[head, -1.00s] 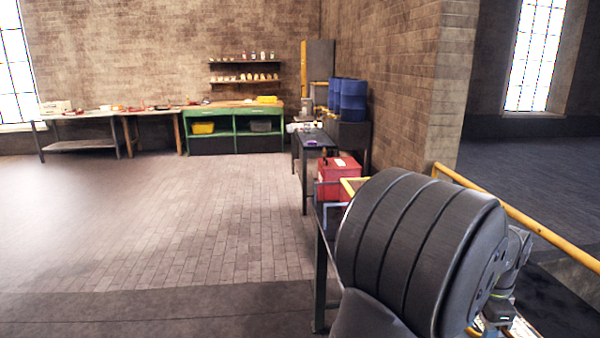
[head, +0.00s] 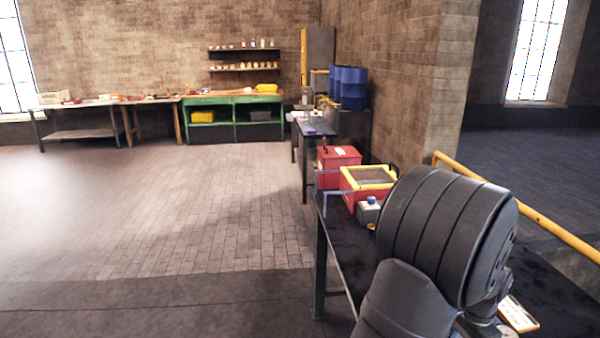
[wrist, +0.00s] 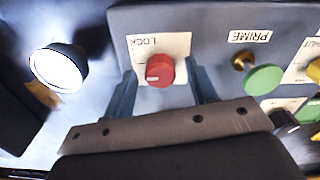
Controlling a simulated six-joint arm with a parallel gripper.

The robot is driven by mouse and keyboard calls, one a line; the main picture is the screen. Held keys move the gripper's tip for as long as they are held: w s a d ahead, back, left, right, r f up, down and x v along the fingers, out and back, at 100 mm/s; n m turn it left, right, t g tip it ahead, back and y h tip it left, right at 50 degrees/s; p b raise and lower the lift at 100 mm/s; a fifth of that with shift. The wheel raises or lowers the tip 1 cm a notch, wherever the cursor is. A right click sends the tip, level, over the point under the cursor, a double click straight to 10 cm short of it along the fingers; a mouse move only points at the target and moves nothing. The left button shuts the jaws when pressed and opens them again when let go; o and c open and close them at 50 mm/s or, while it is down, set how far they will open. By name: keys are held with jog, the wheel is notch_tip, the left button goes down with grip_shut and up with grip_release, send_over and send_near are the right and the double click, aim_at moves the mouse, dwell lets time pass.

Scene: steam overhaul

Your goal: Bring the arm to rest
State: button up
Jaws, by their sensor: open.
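In the wrist view my gripper (wrist: 160,72) is open, with its two blue-grey fingers apart. A red knob (wrist: 160,70) on a grey panel (wrist: 215,50) appears between the fingertips, with a gap on each side. I cannot tell how far the fingertips are from the panel. The label beside the knob reads LOCK, upside down in the picture. In the head view my dark arm fills the lower right and hides the gripper.
The panel also carries a green knob (wrist: 263,79) below a PRIME label. A bright round lamp or gauge (wrist: 59,67) is at left. The floor at left is clear.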

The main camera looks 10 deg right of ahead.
jog(key=n, duration=1.3)
dwell(0.5)
dwell(1.4)
